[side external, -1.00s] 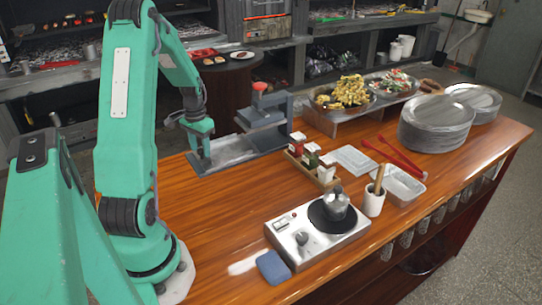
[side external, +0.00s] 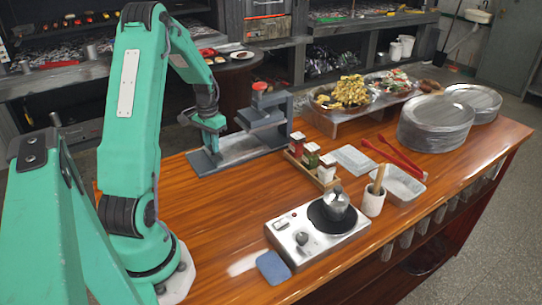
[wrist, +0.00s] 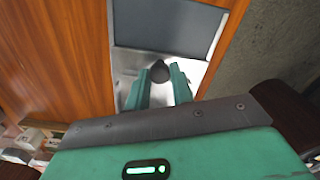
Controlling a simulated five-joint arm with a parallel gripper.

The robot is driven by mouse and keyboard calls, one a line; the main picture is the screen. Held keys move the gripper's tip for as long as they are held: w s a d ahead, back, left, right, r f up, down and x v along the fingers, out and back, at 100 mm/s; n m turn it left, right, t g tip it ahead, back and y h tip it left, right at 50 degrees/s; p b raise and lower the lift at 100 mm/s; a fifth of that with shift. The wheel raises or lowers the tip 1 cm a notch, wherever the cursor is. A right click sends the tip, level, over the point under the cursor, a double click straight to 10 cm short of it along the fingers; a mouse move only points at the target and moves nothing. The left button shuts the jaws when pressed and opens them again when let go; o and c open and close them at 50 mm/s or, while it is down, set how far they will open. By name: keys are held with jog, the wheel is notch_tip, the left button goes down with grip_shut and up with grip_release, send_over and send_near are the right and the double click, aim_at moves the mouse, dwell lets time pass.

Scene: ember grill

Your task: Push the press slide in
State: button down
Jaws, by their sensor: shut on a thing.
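The grey press (side external: 273,138) stands at the back left of the wooden counter, with a red-topped part (side external: 259,87) above its frame. A flat grey base (side external: 238,150) runs left from it. My gripper (side external: 213,150) is low over the left part of this base, left of the press frame. In the wrist view my gripper (wrist: 157,90) has its two green fingers around a dark knob (wrist: 159,71), shut on it. A dark grey panel (wrist: 170,25) lies beyond the knob. The slide's exact outline is partly hidden by my gripper.
A wooden rack of spice jars (side external: 312,167) stands just right of the press. A burner (side external: 318,232) with a metal pot is at the front. Food trays (side external: 338,108), red tongs (side external: 393,152) and stacked plates (side external: 435,125) are farther right.

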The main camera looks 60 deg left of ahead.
aim_at(226, 150)
jog(key=w, duration=0.5)
jog(key=c, duration=1.2)
grip_release()
jog(key=shift+s+r, duration=0.1)
jog(key=shift+r, duration=0.05)
notch_tip(226, 150, up, 8)
jog(key=shift+f, duration=0.2)
